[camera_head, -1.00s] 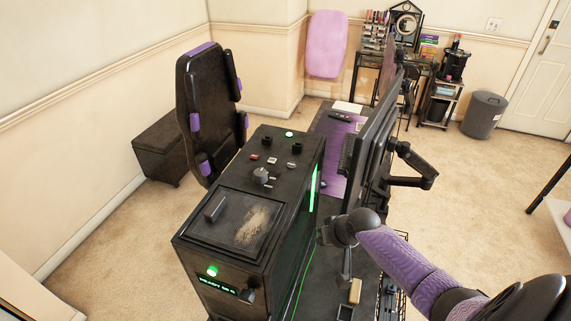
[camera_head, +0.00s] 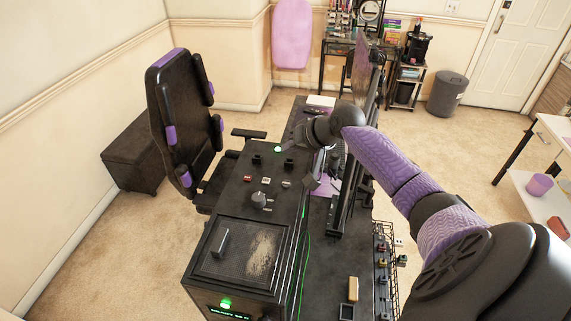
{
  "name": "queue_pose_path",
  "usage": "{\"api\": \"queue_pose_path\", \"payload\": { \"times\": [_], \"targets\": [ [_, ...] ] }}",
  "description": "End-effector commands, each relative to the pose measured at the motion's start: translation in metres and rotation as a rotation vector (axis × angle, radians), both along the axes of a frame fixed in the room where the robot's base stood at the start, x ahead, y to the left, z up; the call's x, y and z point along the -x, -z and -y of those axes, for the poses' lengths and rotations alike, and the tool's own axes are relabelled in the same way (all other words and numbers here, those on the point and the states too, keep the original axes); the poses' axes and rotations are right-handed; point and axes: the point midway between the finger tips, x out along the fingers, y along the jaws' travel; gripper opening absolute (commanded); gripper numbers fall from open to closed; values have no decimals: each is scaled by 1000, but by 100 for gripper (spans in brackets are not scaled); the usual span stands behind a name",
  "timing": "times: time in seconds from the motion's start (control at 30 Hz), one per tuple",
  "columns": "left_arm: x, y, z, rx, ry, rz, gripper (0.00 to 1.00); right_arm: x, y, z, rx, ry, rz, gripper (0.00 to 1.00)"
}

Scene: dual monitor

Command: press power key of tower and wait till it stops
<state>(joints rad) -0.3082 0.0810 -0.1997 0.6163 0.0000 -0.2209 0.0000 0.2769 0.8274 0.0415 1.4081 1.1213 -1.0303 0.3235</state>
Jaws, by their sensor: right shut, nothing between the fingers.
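The black tower (camera_head: 284,215) stands in the middle, with its top panel in view. A lit green round button (camera_head: 277,149) is at the far end of its top. A second green light (camera_head: 225,304) glows on the near face, above a small green display (camera_head: 228,315) partly cut off by the picture's edge. My left gripper is out of view.
A grey knob (camera_head: 259,200) and small coloured keys (camera_head: 265,181) sit on the tower's top. The monitors (camera_head: 357,150) stand close to its right, behind my right arm. A black and purple chair (camera_head: 183,115) is on the left.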

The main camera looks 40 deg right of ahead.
Motion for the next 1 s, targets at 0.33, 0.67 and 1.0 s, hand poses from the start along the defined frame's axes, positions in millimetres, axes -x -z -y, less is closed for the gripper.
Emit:
{"api": "queue_pose_path", "payload": {
  "times": [0.33,0.67,1.0],
  "targets": [
    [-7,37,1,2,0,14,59,0,33,0,1,0,0,0],
    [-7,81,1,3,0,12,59,0,74,0,0,1,-2,0],
    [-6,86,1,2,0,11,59,0,88,0,0,0,0,0]
  ]
}}
